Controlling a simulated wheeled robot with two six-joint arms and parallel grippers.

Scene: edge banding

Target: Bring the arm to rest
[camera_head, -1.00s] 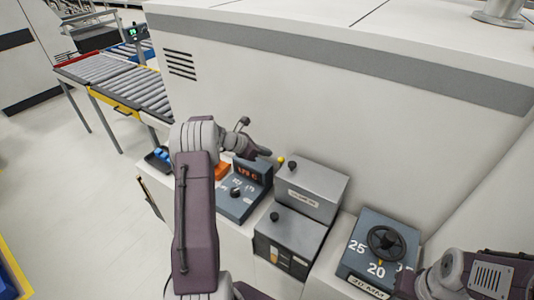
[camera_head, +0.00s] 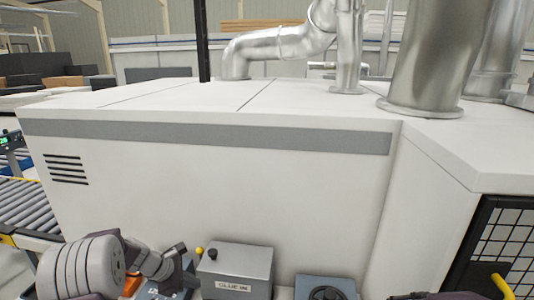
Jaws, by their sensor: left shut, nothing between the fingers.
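My left arm comes in at the bottom left of the head view, with its large grey-white joint lowest. My left gripper (camera_head: 184,264) is shut and empty. It is just left of the grey GLUE IN box (camera_head: 236,268), in front of the machine's white side. I cannot tell whether it touches the box. Only a dark sliver of my right arm shows at the bottom edge, and its gripper is out of view.
The large white machine (camera_head: 230,190) fills the middle. A dial box with a black handwheel (camera_head: 326,292) is cut off at the bottom. A roller conveyor (camera_head: 27,208) is at the left. Silver ducts (camera_head: 431,60) rise behind, and a mesh guard (camera_head: 507,245) stands at the right.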

